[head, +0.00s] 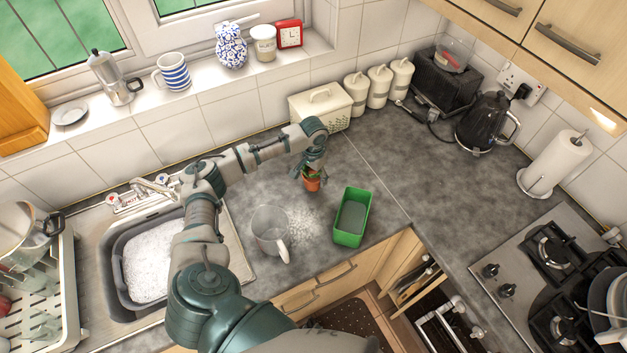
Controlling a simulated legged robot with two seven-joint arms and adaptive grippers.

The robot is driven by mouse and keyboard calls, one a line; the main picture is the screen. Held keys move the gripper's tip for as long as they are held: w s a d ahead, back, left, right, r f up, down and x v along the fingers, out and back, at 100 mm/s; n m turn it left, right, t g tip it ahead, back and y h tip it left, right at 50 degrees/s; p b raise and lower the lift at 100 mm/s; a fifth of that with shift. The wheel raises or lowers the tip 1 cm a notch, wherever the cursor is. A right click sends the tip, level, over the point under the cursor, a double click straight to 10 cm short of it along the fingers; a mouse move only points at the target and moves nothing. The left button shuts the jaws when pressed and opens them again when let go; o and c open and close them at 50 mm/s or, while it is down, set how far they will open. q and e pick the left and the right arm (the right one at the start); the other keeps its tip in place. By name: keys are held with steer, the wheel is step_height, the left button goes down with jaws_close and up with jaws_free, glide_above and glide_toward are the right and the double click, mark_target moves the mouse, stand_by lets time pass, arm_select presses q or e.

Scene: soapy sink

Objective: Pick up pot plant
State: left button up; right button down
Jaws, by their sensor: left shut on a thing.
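The pot plant is a small terracotta pot (312,184) with green leaves, in the middle of the head view at the grey worktop. My left gripper (312,168) is over it from above, shut on the plant; the fingers hide part of the leaves. I cannot tell whether the pot touches the worktop or is just above it. My right gripper is not in view.
A green tray (351,217) stands right of the pot, and a clear jug (270,232) beside white spilled grains stands to its front left. A cream bread bin (321,108) is behind. The soapy sink (150,262) is left. Worktop right of the tray is clear.

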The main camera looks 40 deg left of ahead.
arm_select(q)
steer(key=s+d+r+b, duration=0.1)
steer(key=s+d+r, duration=0.1)
steer(key=s+d, duration=0.85)
steer(key=w+d+r+p, duration=0.1)
steer(key=r+p, duration=0.1)
steer(key=r, duration=0.1)
steer(key=w+d+r+p, duration=0.1)
steer(key=r+p, duration=0.2)
steer(key=w+d+r+p, duration=0.1)
steer(key=d+r+p, duration=0.1)
steer(key=r, duration=0.1)
steer(key=shift+r+p, duration=0.15)
steer(key=shift+p, duration=0.15)
steer(key=w+d, duration=0.3)
steer(key=shift+w+d, duration=0.2)
steer(key=shift+w, duration=0.1)
steer(key=shift+a, duration=0.1)
